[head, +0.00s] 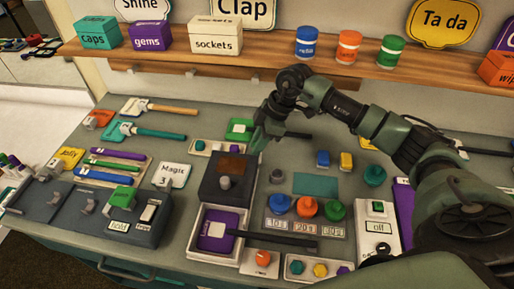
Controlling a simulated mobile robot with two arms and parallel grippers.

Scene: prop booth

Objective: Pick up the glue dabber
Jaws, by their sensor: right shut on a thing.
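My right gripper (258,145) reaches in from the right, pointing down just behind the dark box with a brown top patch. It is shut at a green-headed tool (238,129), whose dark handle (299,135) shows to the right of the fingers. The fingers hide the grasped part. I cannot read a name on the tool, so I cannot confirm that it is the glue dabber. A similar purple-headed tool (217,230) with a dark handle lies in a white tray at the front. My left gripper is not in view.
The dark box (213,189) with a grey knob stands directly in front of the gripper. Brushes and pens lie left. Coloured knobs (306,208) and a switch box (378,228) stand right. A wooden shelf (206,60) with boxes and jars runs behind.

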